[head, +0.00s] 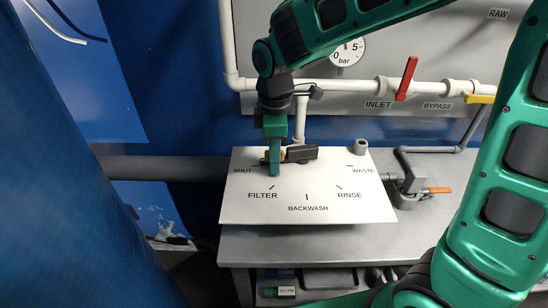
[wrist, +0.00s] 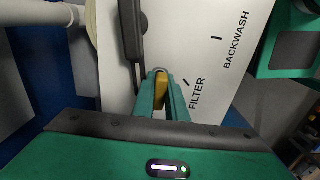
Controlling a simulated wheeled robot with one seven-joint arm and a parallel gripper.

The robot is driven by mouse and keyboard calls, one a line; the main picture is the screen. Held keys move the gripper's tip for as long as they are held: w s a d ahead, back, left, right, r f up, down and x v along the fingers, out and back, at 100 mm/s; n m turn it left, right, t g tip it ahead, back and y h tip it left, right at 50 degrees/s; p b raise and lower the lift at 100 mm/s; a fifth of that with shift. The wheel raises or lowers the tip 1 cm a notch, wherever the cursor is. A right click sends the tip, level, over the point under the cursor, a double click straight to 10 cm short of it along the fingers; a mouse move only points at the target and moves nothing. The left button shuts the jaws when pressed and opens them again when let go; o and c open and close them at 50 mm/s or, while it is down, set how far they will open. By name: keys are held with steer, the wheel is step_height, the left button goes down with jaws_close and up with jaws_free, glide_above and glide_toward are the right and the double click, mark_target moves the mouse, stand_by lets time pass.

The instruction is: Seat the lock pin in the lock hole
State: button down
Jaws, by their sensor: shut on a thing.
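My gripper (head: 274,168) points down over the white panel, close to the FILTER and SHUT marks. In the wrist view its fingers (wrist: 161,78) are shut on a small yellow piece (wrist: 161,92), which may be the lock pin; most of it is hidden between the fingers. The black handle (head: 300,153) lies just right of the fingers in the head view; it also shows beside them in the wrist view (wrist: 131,30). I cannot make out the lock hole, nor whether the yellow piece touches the handle or panel.
The white panel (head: 345,205) carries SHUT, FILTER, BACKWASH, RINSE and WASTE marks. A grey round stub (head: 361,147) stands at its back right. A red INLET lever (head: 407,78) and white pipes are behind. An orange-handled valve (head: 437,190) sits at right.

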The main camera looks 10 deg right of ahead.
steer(key=shift+f, duration=0.35)
stand_by(0.5)
steer(key=c, duration=1.7)
jaws_free()
steer(key=shift+w+r, duration=0.15)
